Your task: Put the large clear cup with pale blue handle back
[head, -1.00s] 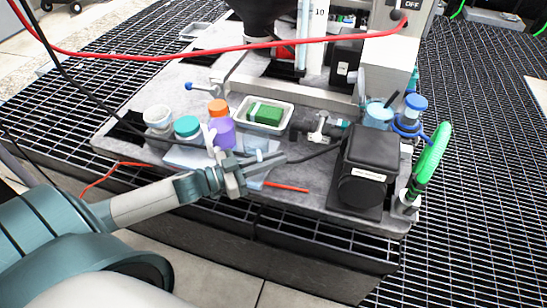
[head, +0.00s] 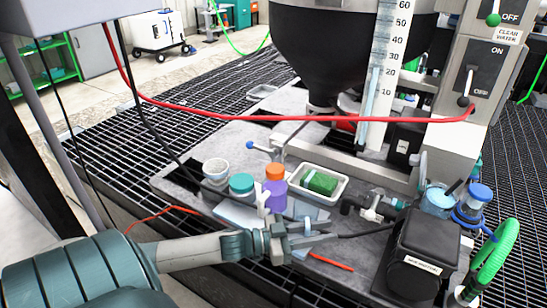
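A clear, pale blue cup (head: 438,203) stands at the right of the grey deck, with a dark stick beside its rim. It looks like the task's cup, but I cannot make out its handle. My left gripper (head: 318,230) is over the deck's front edge, well left of that cup, in front of the purple bottle. Its fingers point right and look apart, with nothing clearly between them. A small pale blue piece (head: 301,254) shows just below the fingers; I cannot tell what it is. My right gripper is not in view.
A white tub (head: 216,170), a teal-lidded jar (head: 241,185), an orange-capped purple bottle (head: 275,192) and a white tray (head: 335,195) with a green block stand behind my gripper. A black motor (head: 424,255), blue-capped bottle (head: 474,205) and green hose (head: 497,250) are right. A red cable crosses above.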

